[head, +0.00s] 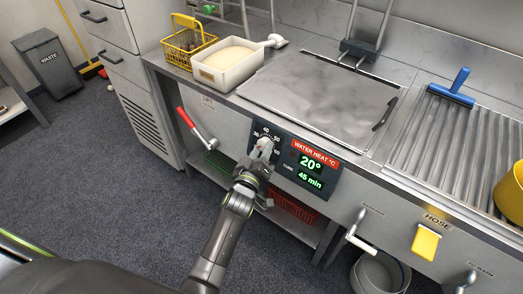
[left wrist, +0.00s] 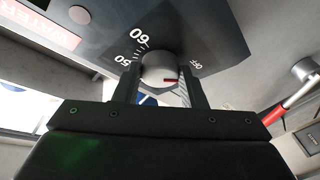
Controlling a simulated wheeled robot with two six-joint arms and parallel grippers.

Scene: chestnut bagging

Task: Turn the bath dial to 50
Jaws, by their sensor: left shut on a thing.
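The bath dial (head: 264,142) is a pale round knob on the dark control panel (head: 319,180) at the front of the bath. In the left wrist view the dial (left wrist: 158,67) sits between the two fingers of my left gripper (left wrist: 156,88), which is shut on it. Its red mark points right, on the side of the OFF label; the 50 and 60 labels are on the other side. In the head view my left gripper (head: 261,156) covers part of the dial and scale. The panel's display (head: 310,162) reads 20° and 45 min. My right gripper is not in view.
A red-handled lever (head: 187,119) is left of the panel. A white tub (head: 228,64) and yellow basket (head: 186,43) stand on the counter above. The bath lid (head: 318,98) is closed. Red and green crates (head: 292,206) sit on the shelf below.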

